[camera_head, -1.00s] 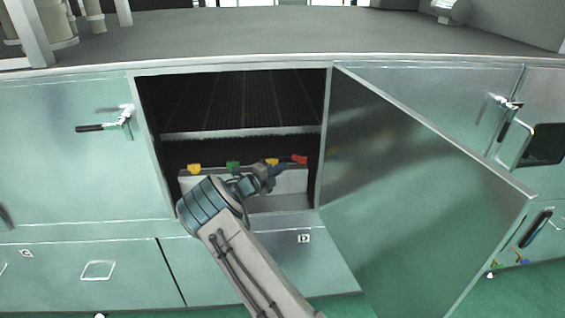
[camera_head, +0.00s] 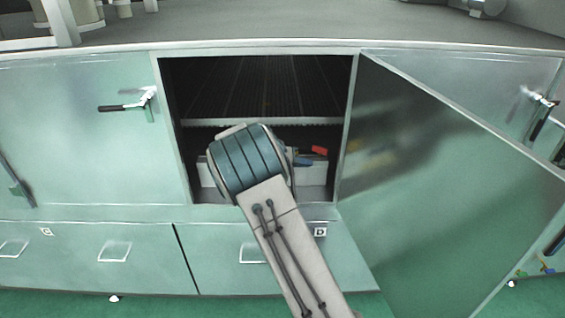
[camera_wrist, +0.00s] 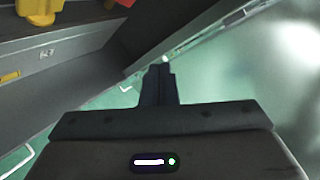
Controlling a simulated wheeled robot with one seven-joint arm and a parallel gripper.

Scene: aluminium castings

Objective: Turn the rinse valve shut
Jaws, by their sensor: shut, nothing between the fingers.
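A grey valve box (camera_head: 318,172) sits low inside the open cabinet. A red valve handle (camera_head: 319,150) shows at its right end. My arm hides the rest of the row in the head view. In the wrist view a yellow handle (camera_wrist: 40,10) is at the top left and part of a red handle (camera_wrist: 124,2) is cut off by the top edge. I cannot tell which handle is the rinse valve. My gripper (camera_wrist: 158,70) is shut and empty, apart from both handles, and they lie beyond its tips. The head view hides it behind my arm.
The open cabinet door (camera_head: 440,190) swings out on the right, close to my arm. A slatted rack (camera_head: 270,85) lies above the valve box. The cabinet frame (camera_head: 180,125) bounds the opening at the left. A closed door (camera_head: 75,150) is further left.

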